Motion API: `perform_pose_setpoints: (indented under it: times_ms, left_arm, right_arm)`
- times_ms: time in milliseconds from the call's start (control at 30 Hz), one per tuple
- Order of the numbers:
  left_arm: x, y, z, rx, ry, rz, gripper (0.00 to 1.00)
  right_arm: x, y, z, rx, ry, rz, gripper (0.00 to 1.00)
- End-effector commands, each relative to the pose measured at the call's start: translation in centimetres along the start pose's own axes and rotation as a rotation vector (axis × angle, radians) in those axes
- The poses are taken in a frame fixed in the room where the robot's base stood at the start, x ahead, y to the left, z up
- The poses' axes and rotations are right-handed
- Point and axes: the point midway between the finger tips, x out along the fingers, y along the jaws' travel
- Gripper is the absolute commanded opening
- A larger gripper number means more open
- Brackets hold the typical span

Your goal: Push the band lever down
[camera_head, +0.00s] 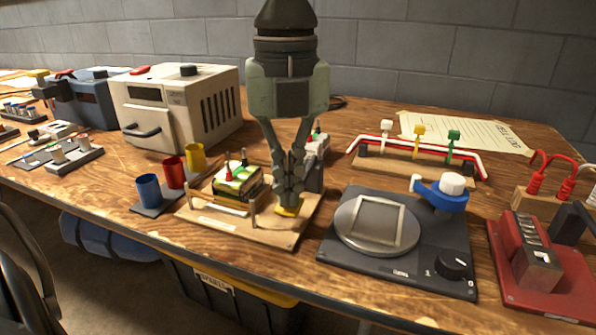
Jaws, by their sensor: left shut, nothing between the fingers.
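A wooden board (232,222) on the bench carries a green-and-yellow battery block (237,182), with a pale bar on posts in front of it. A small yellow piece (289,209) is at the board's right end; it may be the band lever's tip, but most of it is hidden behind my fingers. My left gripper (287,197) points straight down over it, shut and empty. The fingertips meet the yellow piece in the picture; I cannot tell if they press on it. My right gripper is not in view.
A dark plate (338,252) with a round dish, blue arm and black knob stands right of the board. Red, yellow and blue cups (149,191) stand left. A red base (530,285) is far right. A rail with coloured clips (415,165) is behind.

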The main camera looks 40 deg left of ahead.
Motion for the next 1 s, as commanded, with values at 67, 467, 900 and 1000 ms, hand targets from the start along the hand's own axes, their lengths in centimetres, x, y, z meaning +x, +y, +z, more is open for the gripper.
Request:
perform_pose_setpoints:
  times_ms: [67,467,900,1000]
  left_arm:
    - [-0.8,0.0,0.1,-0.001,-0.002,0.0,0.0]
    - [-3.7,0.0,0.1,-0.002,-0.001,-0.001,0.0]
    - [-6.7,0.0,0.1,-0.002,-0.001,-0.002,0.0]
    - [-7.0,0.0,0.1,-0.002,-0.001,-0.002,0.0]
  right_arm:
    - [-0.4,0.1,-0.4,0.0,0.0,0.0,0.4]
    - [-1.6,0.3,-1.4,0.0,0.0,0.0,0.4]
    - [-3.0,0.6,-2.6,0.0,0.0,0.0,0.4]
    - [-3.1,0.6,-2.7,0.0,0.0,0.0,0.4]
